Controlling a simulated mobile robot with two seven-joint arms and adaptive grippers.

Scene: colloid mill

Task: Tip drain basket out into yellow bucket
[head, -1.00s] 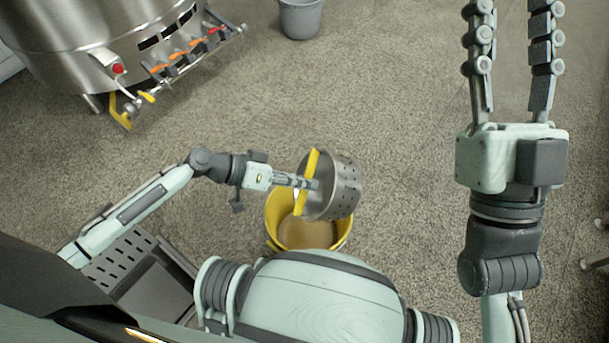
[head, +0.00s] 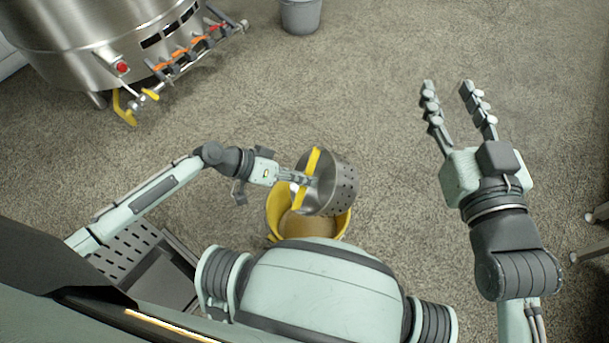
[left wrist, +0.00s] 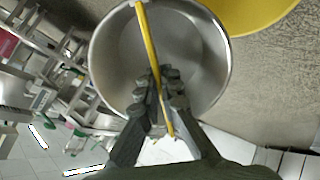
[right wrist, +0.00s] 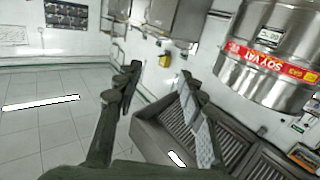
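The drain basket (head: 338,188) is a perforated steel pot with a yellow bar handle (head: 306,180) across its mouth. My left gripper (head: 306,180) is shut on that handle, also seen in the left wrist view (left wrist: 163,95). The basket hangs tilted on its side over the yellow bucket (head: 275,212), its mouth facing left toward my gripper. The basket's inside (left wrist: 120,45) looks bare in the left wrist view. Tan material (head: 308,224) lies in the bucket. My right gripper (head: 447,88) is open and empty, raised to the right of the bucket.
A large steel vat (head: 85,45) with a row of valves stands at the upper left. A grey bucket (head: 300,15) is at the top. A perforated metal tray (head: 130,248) lies at lower left. The speckled floor between is clear.

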